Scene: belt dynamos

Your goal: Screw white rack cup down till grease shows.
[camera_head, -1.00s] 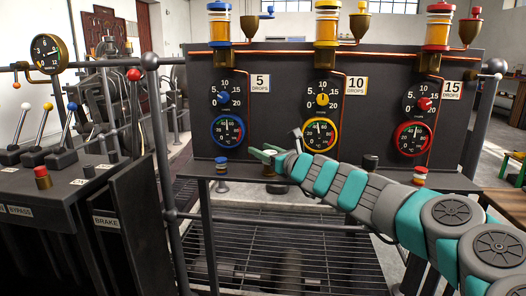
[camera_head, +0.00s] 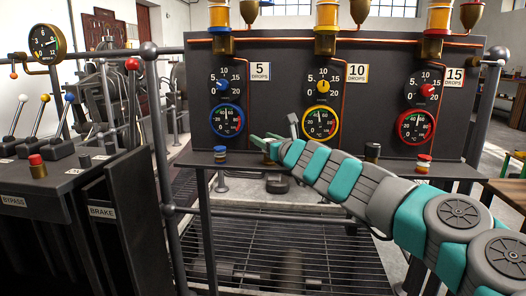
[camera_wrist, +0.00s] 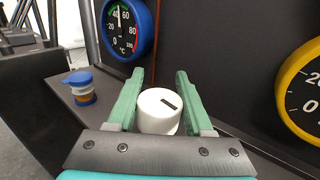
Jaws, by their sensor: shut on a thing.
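The white cup (camera_wrist: 158,110) shows in the wrist view between the two green fingers of my gripper (camera_wrist: 158,92). It stands on the dark ledge in front of the panel and has a dark slot-like mark on its top. My gripper is shut on its sides. No grease shows on it; its lower part is partly hidden by my gripper.
A blue-capped cup (camera_head: 220,154) stands left of my gripper, also in the wrist view (camera_wrist: 80,88). A dark cup (camera_head: 372,152) and red-capped cup (camera_head: 423,163) stand right. The dial panel (camera_head: 275,105) rises close behind. A railing and levers (camera_head: 40,125) are at the left.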

